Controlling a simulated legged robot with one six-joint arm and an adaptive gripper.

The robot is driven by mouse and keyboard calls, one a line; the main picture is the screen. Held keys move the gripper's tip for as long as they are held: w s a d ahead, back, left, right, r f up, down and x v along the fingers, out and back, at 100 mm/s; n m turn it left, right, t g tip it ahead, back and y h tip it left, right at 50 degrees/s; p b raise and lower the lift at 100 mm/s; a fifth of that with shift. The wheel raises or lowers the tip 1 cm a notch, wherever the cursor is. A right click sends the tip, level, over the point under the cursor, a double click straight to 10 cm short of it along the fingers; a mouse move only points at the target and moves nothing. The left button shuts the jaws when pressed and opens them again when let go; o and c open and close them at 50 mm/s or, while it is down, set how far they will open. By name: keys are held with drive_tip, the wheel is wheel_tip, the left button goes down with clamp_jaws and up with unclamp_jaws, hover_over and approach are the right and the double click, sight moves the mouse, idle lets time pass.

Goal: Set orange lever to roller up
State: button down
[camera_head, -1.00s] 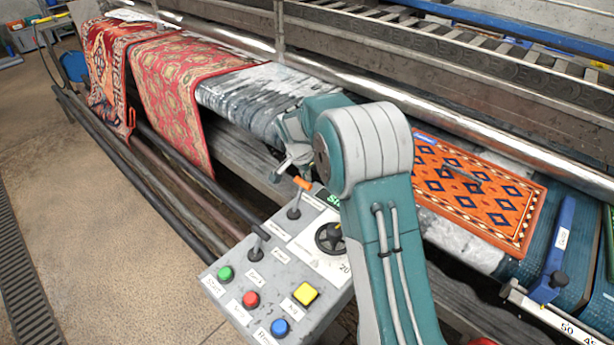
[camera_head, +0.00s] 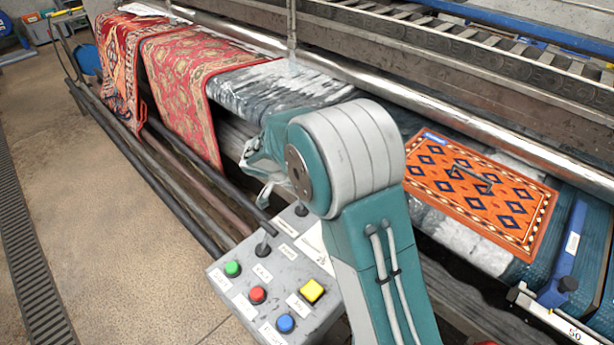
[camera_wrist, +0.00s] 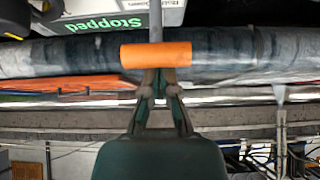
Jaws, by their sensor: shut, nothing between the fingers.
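The orange lever's grip (camera_wrist: 156,55) shows as an orange bar across a grey shaft (camera_wrist: 155,18) in the upside-down wrist view. In the head view only its dark base (camera_head: 301,210) shows on the control panel (camera_head: 222,283); my arm hides the grip. My gripper (camera_wrist: 160,88) is shut and empty, its fingertips at the middle of the orange grip. I cannot tell whether they touch it. In the head view my gripper (camera_head: 267,196) hangs above the panel's far edge. A green "Stopped" display (camera_wrist: 103,24) shows in the wrist view.
A second lever (camera_head: 263,249) and green (camera_head: 232,269), red (camera_head: 257,295), blue (camera_head: 285,323) and yellow (camera_head: 312,291) buttons are on the panel. Dark rails (camera_head: 150,175) run beside it. An orange rug (camera_head: 470,195) lies on the machine. The floor at left is clear.

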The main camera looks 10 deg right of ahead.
drive_tip(key=shift+s+a+f, duration=0.2)
drive_tip(key=shift+s+a, duration=0.45)
drive_tip(key=shift+a, duration=0.2)
drive_tip(key=shift+s+a+f, duration=0.15)
drive_tip(key=shift+s+a, duration=0.45)
drive_tip(key=shift+a, duration=0.2)
drive_tip(key=shift+s+f, duration=0.1)
drive_tip(key=v, duration=0.9)
drive_tip(key=shift+w+d+r, duration=0.15)
drive_tip(key=shift+w+r, duration=0.1)
drive_tip(key=shift+r, duration=0.2)
